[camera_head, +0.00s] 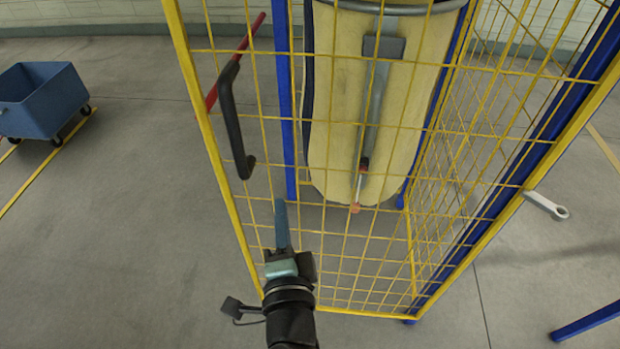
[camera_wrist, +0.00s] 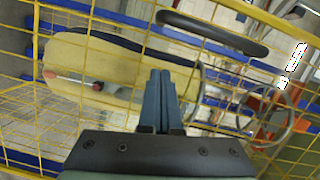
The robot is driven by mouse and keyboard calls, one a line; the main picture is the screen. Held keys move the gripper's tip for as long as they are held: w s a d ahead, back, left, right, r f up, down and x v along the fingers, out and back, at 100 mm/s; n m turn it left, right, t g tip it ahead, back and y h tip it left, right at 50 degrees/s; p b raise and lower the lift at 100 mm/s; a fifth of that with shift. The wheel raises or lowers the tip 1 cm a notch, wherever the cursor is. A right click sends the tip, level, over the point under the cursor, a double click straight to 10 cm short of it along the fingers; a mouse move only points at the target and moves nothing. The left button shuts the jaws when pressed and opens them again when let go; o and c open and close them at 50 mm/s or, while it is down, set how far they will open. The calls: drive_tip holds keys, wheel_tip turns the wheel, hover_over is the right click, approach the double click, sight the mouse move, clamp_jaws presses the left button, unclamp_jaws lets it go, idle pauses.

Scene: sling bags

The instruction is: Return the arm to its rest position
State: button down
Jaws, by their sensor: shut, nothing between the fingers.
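My gripper (camera_head: 281,222) is in the lower middle of the head view, in front of a yellow wire mesh cage. Its fingers are together and empty. In the wrist view my gripper (camera_wrist: 160,78) points at the mesh, with the shut fingers side by side. A cream sling bag (camera_head: 335,120) hangs from a metal hoop inside a blue frame, behind the mesh. The bag (camera_wrist: 125,60) also shows in the wrist view. I cannot tell whether the fingertips touch the mesh.
The yellow mesh door (camera_head: 222,180) carries a black handle (camera_head: 235,125) and a red bar (camera_head: 250,35) at its upper left. A blue wheeled bin (camera_head: 42,100) stands on the far left floor. A grey wrench-like piece (camera_head: 545,205) sticks out at right.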

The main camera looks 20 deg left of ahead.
drive_tip(key=w+d+r+n+t, duration=0.2)
drive_tip(key=d+r, duration=0.1)
drive_tip(key=r, duration=0.5)
drive_tip(key=w+d+r+n+t+h, duration=0.1)
drive_tip(key=w+d+r+n, duration=0.15)
drive_tip(key=r, duration=0.55)
drive_tip(key=w+d+r+n+t, duration=0.2)
drive_tip(key=r, duration=0.6)
drive_tip(key=s+d+r+n+t+h, duration=0.1)
drive_tip(key=s+d+r+t+h, duration=0.1)
drive_tip(key=r, duration=0.6)
drive_tip(key=s+d+r+n+t+h, duration=0.1)
drive_tip(key=s+d+r+t+h, duration=0.2)
drive_tip(key=r, duration=0.5)
drive_tip(key=s+d+r+n+t+h+p, duration=0.1)
drive_tip(key=s+d+r+t+h, duration=0.1)
drive_tip(key=s+d+r, duration=0.3)
wheel_tip(320, 180, up, 4)
drive_tip(key=shift+d+t+h, duration=0.3)
drive_tip(key=shift+d+h, duration=0.3)
drive_tip(key=shift+d, duration=0.25)
